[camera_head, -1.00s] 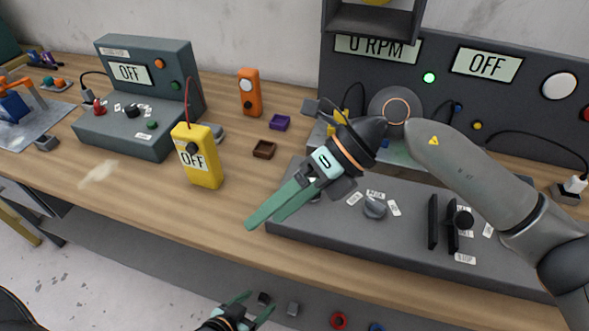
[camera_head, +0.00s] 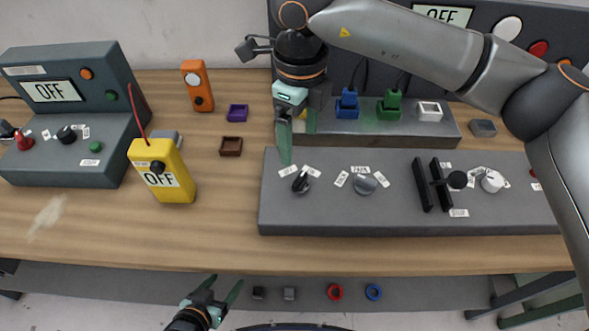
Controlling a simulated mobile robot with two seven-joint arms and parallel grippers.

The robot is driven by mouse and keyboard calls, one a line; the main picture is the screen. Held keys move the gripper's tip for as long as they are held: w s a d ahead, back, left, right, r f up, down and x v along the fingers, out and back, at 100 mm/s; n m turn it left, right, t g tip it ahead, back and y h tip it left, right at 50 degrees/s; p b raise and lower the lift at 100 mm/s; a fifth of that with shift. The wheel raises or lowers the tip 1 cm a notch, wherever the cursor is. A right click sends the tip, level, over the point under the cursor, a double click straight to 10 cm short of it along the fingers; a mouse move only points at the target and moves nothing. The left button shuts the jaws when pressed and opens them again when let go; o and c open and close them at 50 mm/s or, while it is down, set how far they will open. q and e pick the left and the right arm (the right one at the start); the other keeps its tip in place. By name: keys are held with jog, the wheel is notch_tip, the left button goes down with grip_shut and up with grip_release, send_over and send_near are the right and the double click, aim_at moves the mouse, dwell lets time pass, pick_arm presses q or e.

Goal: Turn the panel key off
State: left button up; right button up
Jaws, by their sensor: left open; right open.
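The grey control panel (camera_head: 320,219) lies on the bench and carries a row of controls. At its left end is a small dark key-like switch (camera_head: 302,182) between two white labels, too small to read. It points up and to the right. My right gripper (camera_head: 286,160) is open and points down just above and left of this switch, apart from it as far as I can tell. Its fingers overlap in the view. My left gripper (camera_head: 222,286) is open and empty, low in front of the bench edge.
A grey round knob (camera_head: 364,184), a black lever (camera_head: 457,180) and a white knob (camera_head: 492,181) sit further right on the panel. Blue (camera_head: 347,103) and green (camera_head: 392,105) plugs stand behind. A yellow meter (camera_head: 160,172) reading OFF and a grey console (camera_head: 70,168) stand left.

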aim_at(298, 177)
notch_tip(298, 177, down, 11)
jog(key=shift+r+p, duration=0.1)
jog(key=shift+p, duration=0.65)
jog(key=shift+c, duration=0.4)
